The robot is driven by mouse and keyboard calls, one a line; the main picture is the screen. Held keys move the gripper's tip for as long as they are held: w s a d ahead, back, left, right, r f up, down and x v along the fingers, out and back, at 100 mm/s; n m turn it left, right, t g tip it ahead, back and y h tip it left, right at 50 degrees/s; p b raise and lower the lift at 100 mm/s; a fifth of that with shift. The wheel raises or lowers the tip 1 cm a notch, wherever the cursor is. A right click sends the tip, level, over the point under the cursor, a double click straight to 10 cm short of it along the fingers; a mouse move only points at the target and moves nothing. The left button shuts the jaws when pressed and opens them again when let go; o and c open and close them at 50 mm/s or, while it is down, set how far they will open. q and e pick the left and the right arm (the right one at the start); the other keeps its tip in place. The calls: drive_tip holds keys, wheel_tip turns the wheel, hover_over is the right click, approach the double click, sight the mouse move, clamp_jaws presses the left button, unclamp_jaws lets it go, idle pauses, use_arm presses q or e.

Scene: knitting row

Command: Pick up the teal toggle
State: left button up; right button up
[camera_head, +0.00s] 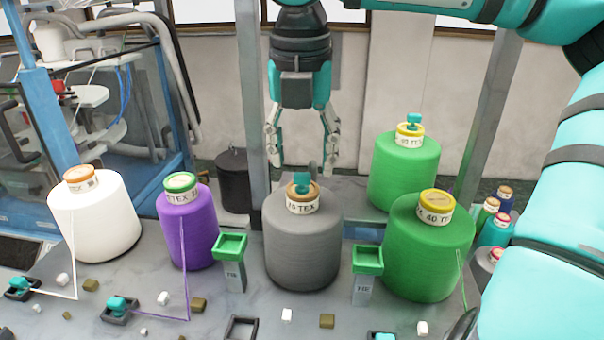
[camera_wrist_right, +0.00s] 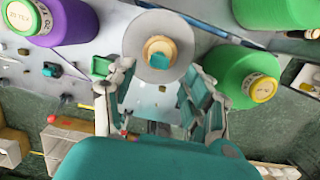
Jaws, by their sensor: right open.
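A teal toggle (camera_head: 302,182) sits on the top of the grey yarn cone (camera_head: 303,245), which stands upright in the middle of the table. The toggle also shows in the right wrist view (camera_wrist_right: 160,60). Another teal toggle (camera_head: 414,119) sits on the far green cone (camera_head: 403,170). More teal toggles lie in dark holders at the front left, one here (camera_head: 117,304). My right gripper (camera_head: 303,158) points down, open and empty, above and slightly behind the grey cone, with its fingers apart; they also show in the right wrist view (camera_wrist_right: 158,95). My left gripper is not seen.
White (camera_head: 97,225) and purple (camera_head: 186,228) cones stand to the left. A near green cone (camera_head: 430,250) stands to the right. Green-topped posts (camera_head: 232,245) (camera_head: 367,260) flank the grey cone. Small blocks and dark frames lie along the table's front. A metal pole rises behind.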

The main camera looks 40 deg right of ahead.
sight(302, 173)
drive_tip(key=f, duration=0.2)
drive_tip(key=w+f, duration=0.1)
drive_tip(key=shift+d+f+p, duration=0.25)
drive_tip(key=shift+d+p, duration=0.15)
drive_tip(key=shift+s+a, duration=0.1)
drive_tip(key=shift+s, duration=0.05)
drive_tip(key=shift+c, duration=0.3)
drive_tip(key=shift+a+r, duration=0.1)
drive_tip(key=shift+c, duration=1)
drive_tip(key=c, duration=0.5)
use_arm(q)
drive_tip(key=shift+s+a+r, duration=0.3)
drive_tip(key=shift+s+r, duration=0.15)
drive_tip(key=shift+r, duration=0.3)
use_arm(e)
wheel_tip(302, 173, up, 9)
drive_tip(key=shift+f+b, duration=0.1)
drive_tip(key=shift+b, duration=1.15)
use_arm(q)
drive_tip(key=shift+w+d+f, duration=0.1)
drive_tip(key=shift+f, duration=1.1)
use_arm(e)
drive_tip(key=shift+r, duration=0.6)
